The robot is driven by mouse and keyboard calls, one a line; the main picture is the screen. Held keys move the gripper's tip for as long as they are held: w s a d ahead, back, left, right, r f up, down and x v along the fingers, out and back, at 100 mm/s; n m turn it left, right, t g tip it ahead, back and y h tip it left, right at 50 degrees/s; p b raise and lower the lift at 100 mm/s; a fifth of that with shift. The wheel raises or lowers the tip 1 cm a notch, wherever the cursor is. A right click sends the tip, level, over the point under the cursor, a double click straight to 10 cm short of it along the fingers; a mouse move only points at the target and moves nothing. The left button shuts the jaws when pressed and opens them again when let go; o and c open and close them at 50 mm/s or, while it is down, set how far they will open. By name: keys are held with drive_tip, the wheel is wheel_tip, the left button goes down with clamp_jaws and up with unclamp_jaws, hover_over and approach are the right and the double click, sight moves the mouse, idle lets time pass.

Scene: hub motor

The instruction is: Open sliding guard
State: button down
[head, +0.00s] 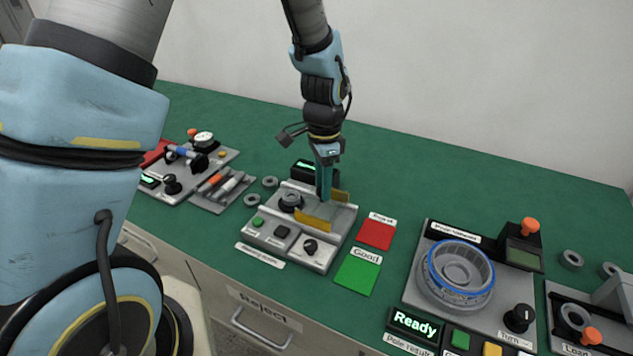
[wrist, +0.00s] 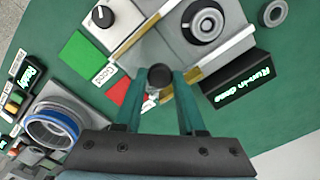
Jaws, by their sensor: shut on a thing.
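The run-in station (head: 297,238) is a grey unit on the green bench, with a dark round part (head: 291,202) seated on it. The sliding guard (head: 320,207) looks like a clear panel between two yellow edge strips, at the station's right side. Its clear surface is hard to make out. A dark round knob (wrist: 160,77) sits between the teal fingers of my gripper (wrist: 158,92) in the wrist view. My gripper (head: 323,190) comes down from above and is shut on that knob. In the wrist view, the seated part (wrist: 204,22) lies beyond the yellow strips and looks uncovered.
A display reading "Run-in done" (wrist: 238,87) stands beside the station. A red mat (head: 377,234) and a green "Good" mat (head: 358,272) lie to its right. Further right is a fixture with a blue-ringed part (head: 460,272).

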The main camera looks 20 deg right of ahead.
drive_tip(key=c, duration=0.5)
unclamp_jaws()
wheel_tip(320, 180, up, 11)
drive_tip(key=b, duration=0.2)
drive_tip(key=shift+w+a+f, duration=0.1)
drive_tip(key=w+a+n, duration=0.2)
drive_tip(key=a+n, duration=0.2)
drive_tip(key=a, duration=0.3)
drive_tip(key=w+a+n, duration=0.3)
drive_tip(key=a, duration=0.4)
drive_tip(key=s+a+f+n+t, duration=0.1)
drive_tip(key=s+a+f+n, duration=0.1)
drive_tip(key=a+n, duration=0.9)
drive_tip(key=s+a, duration=0.1)
drive_tip(key=a, duration=0.5)
drive_tip(key=shift+a+f+t, duration=0.15)
drive_tip(key=shift+a+t, duration=0.15)
drive_tip(key=shift+a, duration=0.05)
